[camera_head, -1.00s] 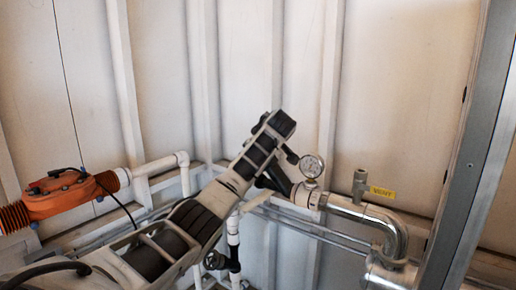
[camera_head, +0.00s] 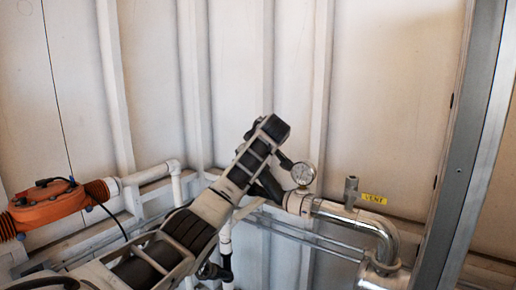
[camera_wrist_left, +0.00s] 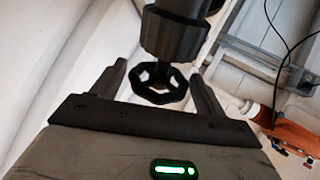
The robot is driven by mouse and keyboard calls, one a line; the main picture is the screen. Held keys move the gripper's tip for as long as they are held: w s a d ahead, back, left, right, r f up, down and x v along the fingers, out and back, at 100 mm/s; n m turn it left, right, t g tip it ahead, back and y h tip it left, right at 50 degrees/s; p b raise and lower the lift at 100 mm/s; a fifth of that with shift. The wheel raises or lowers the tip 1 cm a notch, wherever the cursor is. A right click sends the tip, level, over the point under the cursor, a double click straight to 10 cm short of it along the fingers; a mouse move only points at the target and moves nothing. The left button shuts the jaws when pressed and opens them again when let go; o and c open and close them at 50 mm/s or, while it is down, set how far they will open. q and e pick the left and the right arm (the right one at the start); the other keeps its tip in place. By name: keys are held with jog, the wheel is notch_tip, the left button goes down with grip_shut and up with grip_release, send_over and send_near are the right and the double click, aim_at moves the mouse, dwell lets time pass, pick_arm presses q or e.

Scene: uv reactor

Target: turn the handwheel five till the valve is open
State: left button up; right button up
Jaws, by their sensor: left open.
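A black handwheel (camera_wrist_left: 160,84) with a lobed rim and spokes shows in the left wrist view, below a thick dark valve body (camera_wrist_left: 175,32). My left gripper (camera_wrist_left: 157,71) is open, with one finger on each side of the wheel. Gaps show between the fingers and the rim; I cannot tell whether either touches it. In the head view my left arm reaches up from the lower left and hides the handwheel. A dark pipe part (camera_head: 268,185) shows just beyond the arm. My right gripper is not in view.
A pressure gauge (camera_head: 303,173) and a silver elbow pipe (camera_head: 350,218) stand close right of my arm. A yellow VENT label (camera_head: 373,198) is beyond. An orange unit (camera_head: 46,204) is at the left. A steel post (camera_head: 462,150) stands at the right.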

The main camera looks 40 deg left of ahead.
pick_arm(q)
jog(key=b+v, duration=0.3)
jog(key=v, duration=1.1)
jog(key=shift+s+d+r, duration=0.15)
jog(key=shift+d+r, duration=0.1)
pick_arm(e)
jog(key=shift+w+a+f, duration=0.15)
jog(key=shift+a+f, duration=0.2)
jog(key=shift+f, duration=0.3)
